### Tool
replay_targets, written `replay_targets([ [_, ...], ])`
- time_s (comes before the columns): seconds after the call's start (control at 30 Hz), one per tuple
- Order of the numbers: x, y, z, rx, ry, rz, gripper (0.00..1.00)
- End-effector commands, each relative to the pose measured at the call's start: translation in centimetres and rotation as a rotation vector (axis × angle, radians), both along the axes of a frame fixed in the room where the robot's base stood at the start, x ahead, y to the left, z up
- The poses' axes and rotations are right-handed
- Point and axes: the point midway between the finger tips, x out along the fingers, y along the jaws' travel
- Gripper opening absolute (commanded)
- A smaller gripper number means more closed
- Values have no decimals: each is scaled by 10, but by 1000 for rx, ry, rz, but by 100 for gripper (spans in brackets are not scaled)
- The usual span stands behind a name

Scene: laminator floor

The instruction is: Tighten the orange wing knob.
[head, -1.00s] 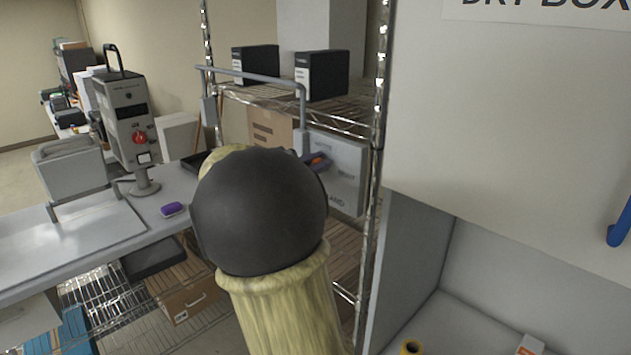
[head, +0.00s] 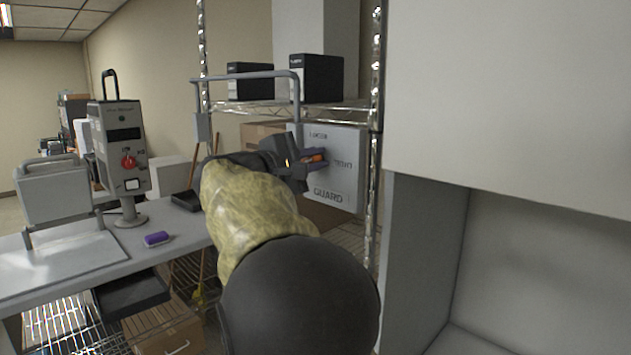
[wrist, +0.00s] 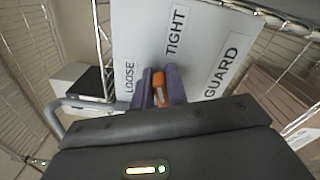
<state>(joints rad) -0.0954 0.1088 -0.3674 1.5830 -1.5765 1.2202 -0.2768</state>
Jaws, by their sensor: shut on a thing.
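The orange wing knob (wrist: 159,87) sits on a white guard panel (wrist: 143,40) lettered LOOSE, TIGHT and GUARD. My gripper (wrist: 161,88) has its purple fingers shut on the knob, one on each side. In the wrist view the visible part of the knob points up, roughly toward TIGHT; its base is hidden by the fingers and gripper body. In the head view my gripper (head: 315,158) reaches the panel (head: 347,145) from the left, and only a little of the orange knob (head: 316,155) shows between the fingers.
A grey bent pipe handle (head: 250,75) runs above and left of my gripper. A wire rack post (head: 375,110) stands just right of the panel. A workbench (head: 190,224) with a purple object (head: 157,239) is at left. A large grey cabinet (head: 510,110) fills the right.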

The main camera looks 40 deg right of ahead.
Motion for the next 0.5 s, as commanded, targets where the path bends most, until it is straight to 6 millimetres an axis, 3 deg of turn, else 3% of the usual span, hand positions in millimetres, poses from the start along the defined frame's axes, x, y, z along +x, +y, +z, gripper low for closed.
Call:
replay_targets([
  [0.03,4,2,-16,12,-28,9,0],
  [0.5,4,2,-17,37,-332,9,0],
])
